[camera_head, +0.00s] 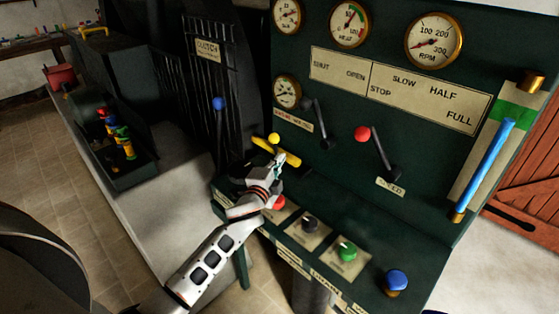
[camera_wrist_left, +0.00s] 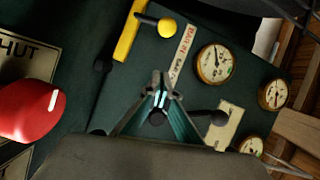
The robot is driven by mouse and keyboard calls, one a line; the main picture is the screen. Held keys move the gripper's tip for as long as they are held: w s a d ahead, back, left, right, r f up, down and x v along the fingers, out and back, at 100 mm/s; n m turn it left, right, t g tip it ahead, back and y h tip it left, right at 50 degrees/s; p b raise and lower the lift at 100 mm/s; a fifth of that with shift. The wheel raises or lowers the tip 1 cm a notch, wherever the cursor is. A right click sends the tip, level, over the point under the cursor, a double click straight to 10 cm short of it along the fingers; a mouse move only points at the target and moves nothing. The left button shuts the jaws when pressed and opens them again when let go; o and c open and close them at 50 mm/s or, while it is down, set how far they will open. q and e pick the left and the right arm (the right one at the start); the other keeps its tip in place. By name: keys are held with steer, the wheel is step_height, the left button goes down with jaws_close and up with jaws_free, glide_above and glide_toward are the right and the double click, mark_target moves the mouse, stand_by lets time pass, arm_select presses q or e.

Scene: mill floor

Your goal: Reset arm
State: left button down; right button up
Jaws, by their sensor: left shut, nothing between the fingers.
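My left gripper (camera_head: 278,166) reaches in over the green control console (camera_head: 415,226). In the left wrist view my left gripper (camera_wrist_left: 160,88) is shut with nothing between its fingertips. It is near a yellow handle (camera_head: 262,146), which also shows in the left wrist view (camera_wrist_left: 126,37); I cannot tell whether they touch. A yellow ball knob (camera_head: 274,138) is just beyond the fingertips. A red button (camera_head: 277,202) is partly hidden under the wrist, and shows large in the left wrist view (camera_wrist_left: 30,116). My right gripper is not in view.
A black knob (camera_head: 310,223), a green knob (camera_head: 347,250) and a blue button (camera_head: 396,280) line the console's front. A red-knobbed lever (camera_head: 362,134) and several gauges are on the panel. A blue-knobbed lever (camera_head: 218,104) stands left of the gripper.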

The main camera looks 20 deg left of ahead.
arm_select(q)
steer(key=s+a+f+n+g+y, duration=0.1)
steer(key=s+a+f+n+g, duration=0.15)
steer(key=s, duration=0.95)
steer(key=s+a+f+n+g+y, duration=0.1)
steer(key=s+f+n+g, duration=0.25)
steer(key=s, duration=0.95)
steer(key=s+a+f+n+g+y, duration=0.15)
steer(key=s+f+g, duration=0.25)
steer(key=s, duration=0.8)
steer(key=w+d+f+n+t+h, duration=0.1)
steer(key=d+f+n+t+h, duration=0.2)
steer(key=d+f+h, duration=0.4)
steer(key=shift+w+d+f+t+h, duration=0.2)
steer(key=shift+d+f+t+h, duration=0.15)
steer(key=shift+d+f, duration=3.45)
